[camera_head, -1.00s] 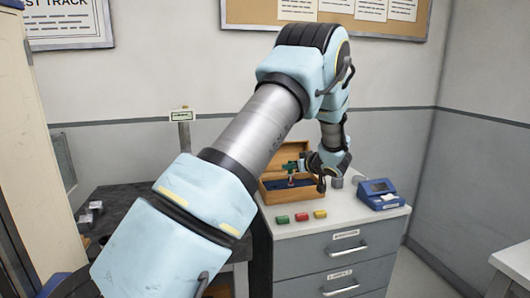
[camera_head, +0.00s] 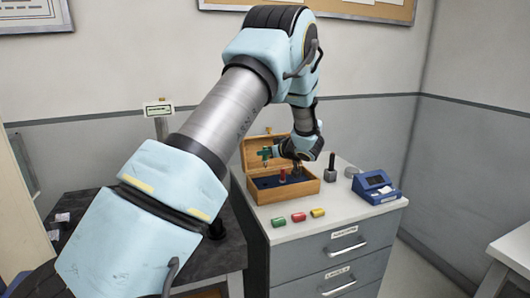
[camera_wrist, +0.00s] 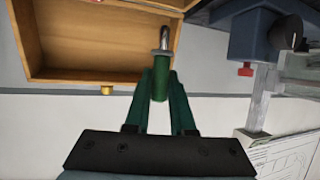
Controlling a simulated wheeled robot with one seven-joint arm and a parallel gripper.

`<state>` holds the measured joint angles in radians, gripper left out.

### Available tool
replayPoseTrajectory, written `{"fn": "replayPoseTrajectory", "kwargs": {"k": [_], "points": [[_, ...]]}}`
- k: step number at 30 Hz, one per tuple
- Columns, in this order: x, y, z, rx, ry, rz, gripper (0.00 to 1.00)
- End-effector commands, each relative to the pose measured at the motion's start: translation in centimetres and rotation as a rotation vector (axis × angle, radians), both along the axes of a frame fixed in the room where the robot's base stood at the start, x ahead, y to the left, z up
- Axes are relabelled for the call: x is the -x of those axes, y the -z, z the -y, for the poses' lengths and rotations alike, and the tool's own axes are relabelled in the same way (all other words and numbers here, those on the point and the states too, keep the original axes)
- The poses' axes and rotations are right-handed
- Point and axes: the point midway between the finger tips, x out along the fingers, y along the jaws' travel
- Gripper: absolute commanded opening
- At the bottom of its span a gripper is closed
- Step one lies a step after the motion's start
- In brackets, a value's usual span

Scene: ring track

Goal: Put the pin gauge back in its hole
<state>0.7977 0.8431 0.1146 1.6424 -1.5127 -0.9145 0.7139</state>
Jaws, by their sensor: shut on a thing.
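My gripper (camera_head: 267,154) has green fingers and is shut on a pin gauge (camera_wrist: 159,83) with a green handle and a shiny metal tip. In the wrist view the fingers (camera_wrist: 161,88) clasp the handle from both sides, and the tip points away from the palm. In the head view my gripper is in front of the open lid, above the left part of a wooden box (camera_head: 272,195). The box has a dark blue insert (camera_head: 265,184). A red-topped piece (camera_head: 283,175) stands upright in it. The free hole is too small to make out.
Green (camera_head: 278,222), red (camera_head: 299,217) and yellow (camera_head: 317,212) pieces lie in front of the box on the cabinet top (camera_head: 345,208). A dark upright piece (camera_head: 331,161), a grey block (camera_head: 352,172) and a blue device (camera_head: 376,187) stand to the right.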

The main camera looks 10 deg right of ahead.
Motion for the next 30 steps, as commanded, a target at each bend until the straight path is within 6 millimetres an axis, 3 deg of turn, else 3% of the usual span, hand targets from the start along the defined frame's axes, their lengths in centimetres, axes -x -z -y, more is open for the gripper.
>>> {"fn": "replayPoseTrajectory", "kwargs": {"k": [2, 21, 30], "points": [[0.1, -0.2, 0.0, 0.001, 0.001, -0.003, 0.00], [0.1, 5.4, 0.0, 0.002, 0.001, -0.001, 0.00], [0.1, 5.8, 0.0, 0.002, 0.001, -0.001, 0.00]]}}
